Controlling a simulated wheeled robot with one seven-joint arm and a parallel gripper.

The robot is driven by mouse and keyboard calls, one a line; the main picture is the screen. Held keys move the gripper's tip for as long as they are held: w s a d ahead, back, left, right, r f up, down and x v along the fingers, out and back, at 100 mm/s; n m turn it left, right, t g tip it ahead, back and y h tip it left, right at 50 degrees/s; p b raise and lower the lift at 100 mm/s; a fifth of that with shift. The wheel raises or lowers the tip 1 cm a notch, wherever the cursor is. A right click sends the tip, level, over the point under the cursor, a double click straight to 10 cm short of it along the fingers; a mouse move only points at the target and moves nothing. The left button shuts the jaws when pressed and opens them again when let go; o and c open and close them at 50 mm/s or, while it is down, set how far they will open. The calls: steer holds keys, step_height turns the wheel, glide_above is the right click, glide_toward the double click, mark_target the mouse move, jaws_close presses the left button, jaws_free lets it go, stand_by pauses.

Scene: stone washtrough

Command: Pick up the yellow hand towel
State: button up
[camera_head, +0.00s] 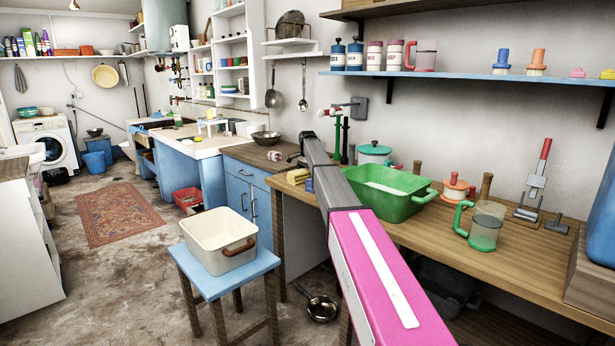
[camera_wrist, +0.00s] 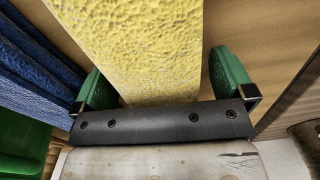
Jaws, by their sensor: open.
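The yellow hand towel (camera_wrist: 150,45) fills the upper middle of the wrist view as a textured yellow slab on a wooden surface. My gripper (camera_wrist: 157,65) is open, with one green finger on each side of the towel. Small gaps seem to show between the fingers and the towel; I cannot tell if either touches. In the head view a small yellow piece (camera_head: 309,186) shows at the left end of the wooden counter, beside my arm. My arm covers that area, and my gripper cannot be made out there.
A folded dark blue cloth (camera_wrist: 38,65) lies left of the towel, close to the left finger. A green basin (camera_head: 385,205) stands on the counter (camera_head: 530,265), right of my arm. A glass jug (camera_head: 484,232) and a blue shelf (camera_head: 460,82) are further right.

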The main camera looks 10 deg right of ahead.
steer(key=c, duration=1.1)
steer(key=shift+o, duration=0.2)
